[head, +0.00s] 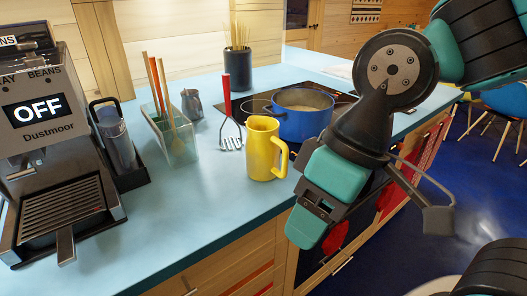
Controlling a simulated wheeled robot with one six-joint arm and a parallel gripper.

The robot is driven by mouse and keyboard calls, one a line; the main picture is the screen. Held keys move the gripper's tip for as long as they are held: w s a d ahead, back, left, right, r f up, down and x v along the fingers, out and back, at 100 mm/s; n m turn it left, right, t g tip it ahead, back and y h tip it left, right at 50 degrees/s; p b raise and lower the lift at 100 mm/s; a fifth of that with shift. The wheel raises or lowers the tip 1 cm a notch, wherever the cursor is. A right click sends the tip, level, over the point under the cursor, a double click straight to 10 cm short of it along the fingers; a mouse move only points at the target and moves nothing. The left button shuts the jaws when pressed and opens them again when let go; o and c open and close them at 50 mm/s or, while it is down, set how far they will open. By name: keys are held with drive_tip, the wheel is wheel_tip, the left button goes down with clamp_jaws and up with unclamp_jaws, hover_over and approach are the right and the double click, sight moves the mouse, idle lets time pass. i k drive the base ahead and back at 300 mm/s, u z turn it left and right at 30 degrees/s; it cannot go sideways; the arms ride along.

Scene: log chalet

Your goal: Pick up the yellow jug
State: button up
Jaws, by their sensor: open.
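The yellow jug (261,148) stands upright on the light blue counter, near its front edge and close to the hob. Its handle points to the front right. My gripper (371,228) is in front of the counter, to the right of the jug and apart from it. Its jaws are open and I see nothing between them. One finger reaches down at the left and the other sticks out at the right.
A masher with a red handle (227,95) stands just left of the jug. A blue pot (302,118) is on the hob behind it. A utensil holder (180,145), a small grey pitcher (192,104) and a coffee machine (60,190) are further left. Counter (170,215) is bare at front left.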

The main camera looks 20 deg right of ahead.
sight(264, 144)
drive_tip(key=z, duration=2.4)
drive_tip(key=i, duration=2.35)
drive_tip(key=u, duration=3.2)
drive_tip(key=i, duration=0.55)
drive_tip(key=z, duration=0.05)
